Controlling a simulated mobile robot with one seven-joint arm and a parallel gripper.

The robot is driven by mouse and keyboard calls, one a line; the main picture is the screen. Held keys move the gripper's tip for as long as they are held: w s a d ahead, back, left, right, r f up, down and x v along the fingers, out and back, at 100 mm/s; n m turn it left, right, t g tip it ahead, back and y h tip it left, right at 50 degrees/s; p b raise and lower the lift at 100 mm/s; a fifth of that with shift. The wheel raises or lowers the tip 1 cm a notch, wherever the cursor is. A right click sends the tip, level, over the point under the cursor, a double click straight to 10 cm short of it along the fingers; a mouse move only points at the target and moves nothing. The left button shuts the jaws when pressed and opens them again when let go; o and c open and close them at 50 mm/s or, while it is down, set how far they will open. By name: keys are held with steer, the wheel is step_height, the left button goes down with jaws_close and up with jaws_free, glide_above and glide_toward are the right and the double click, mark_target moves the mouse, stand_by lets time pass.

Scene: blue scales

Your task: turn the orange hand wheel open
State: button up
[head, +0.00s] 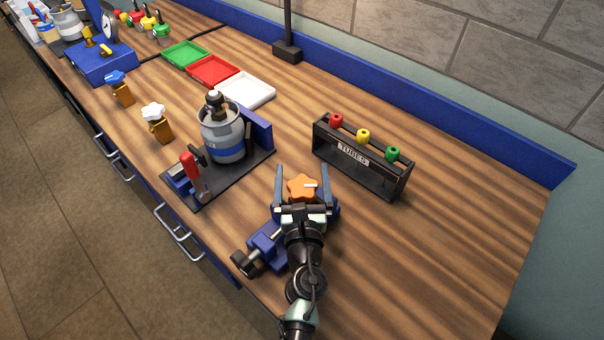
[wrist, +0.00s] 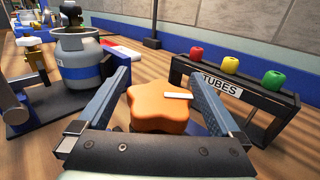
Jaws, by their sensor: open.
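The orange hand wheel (head: 301,187) is star-shaped with rounded lobes and has a white mark on top that points right. It sits above a blue vise-like fixture (head: 266,239) near the front of the bench. My gripper (head: 306,176) is open, with one finger on each side of the wheel. In the wrist view the wheel (wrist: 160,108) lies between the two fingers (wrist: 163,85); the left finger is close to it and the right shows a small gap. Whether either finger touches it, I cannot tell. The wheel's stem is hidden.
A grey gas cylinder (head: 222,132) in a stand with a red-handled clamp (head: 191,172) is to the left. A black "TUBES" rack (head: 358,160) with red, yellow and green caps stands to the right. White, red and green trays (head: 246,91) lie behind. The right bench is clear.

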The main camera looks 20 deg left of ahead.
steer(key=c, duration=1.3)
steer(key=shift+n+g+y, duration=0.3)
steer(key=shift+n+y, duration=0.1)
steer(key=shift+y, duration=0.1)
steer(key=shift+a+n+g+y+p, duration=0.15)
steer(key=shift+n+g+y+p, duration=0.4)
steer(key=shift+y, duration=0.25)
steer(key=n+y, duration=0.1)
steer(key=g+y+b, duration=0.1)
steer(key=n+g+y, duration=0.1)
steer(key=shift+s+a+f+n+g+b, duration=0.15)
steer(key=shift+s+a+n+g+b, duration=0.1)
steer(key=shift+n+b, duration=0.1)
steer(key=n+g+y+b, duration=0.2)
steer(key=g+b, duration=0.1)
steer(key=n+g+y+b, duration=0.1)
steer(key=b, duration=0.1)
steer(key=shift+s+a+f, duration=0.15)
steer(key=shift+s+a, duration=0.1)
steer(key=shift+s, duration=0.1)
steer(key=shift+s+a+r+n+g+y+b, duration=0.15)
steer(key=shift+n+g+y+b, duration=0.1)
steer(key=shift+n+g+b, duration=0.3)
steer(key=shift+s+r+n+g+y+b, duration=0.1)
steer(key=shift+n+g+y+b, duration=0.2)
steer(key=shift+g+b, duration=0.3)
